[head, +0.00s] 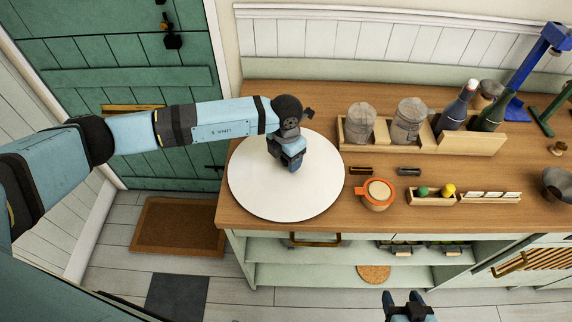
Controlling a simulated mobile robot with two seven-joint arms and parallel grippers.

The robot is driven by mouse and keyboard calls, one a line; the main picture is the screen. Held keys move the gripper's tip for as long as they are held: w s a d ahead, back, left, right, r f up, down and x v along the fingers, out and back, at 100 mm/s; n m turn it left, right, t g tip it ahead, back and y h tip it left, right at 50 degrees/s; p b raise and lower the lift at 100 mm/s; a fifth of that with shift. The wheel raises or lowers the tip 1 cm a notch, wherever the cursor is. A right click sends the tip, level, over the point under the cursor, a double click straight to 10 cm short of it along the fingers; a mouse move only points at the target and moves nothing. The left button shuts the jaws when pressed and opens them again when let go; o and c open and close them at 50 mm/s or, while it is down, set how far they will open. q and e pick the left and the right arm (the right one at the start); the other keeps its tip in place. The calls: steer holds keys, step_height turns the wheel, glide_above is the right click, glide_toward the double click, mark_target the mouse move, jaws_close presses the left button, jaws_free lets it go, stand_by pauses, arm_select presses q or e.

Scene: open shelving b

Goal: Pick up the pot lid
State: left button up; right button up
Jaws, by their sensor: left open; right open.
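No thing shows plainly as a separate pot lid. A small round orange pot (367,203) with a pale tan round top sits on the wooden counter, right of a large white disc; I cannot tell whether that top is a lid. My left gripper (292,165) points down over the white disc (265,200), left of the orange pot, with nothing visible in it. It hides part of the disc, and its height above it is unclear. My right gripper (404,297) is open and empty at the bottom edge, in front of the counter and below the pot.
A wooden rack (468,142) with two grey cloth-covered jars and dark bottles stands behind. A small tray (432,201) with a green and a yellow ball is right of the pot. A dark bowl (558,184) is far right. A cork disc (373,274) lies on the lower shelf.

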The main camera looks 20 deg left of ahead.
arm_select(q)
steer(key=shift+f, duration=0.2)
jaws_close()
steer(key=shift+r, duration=0.1)
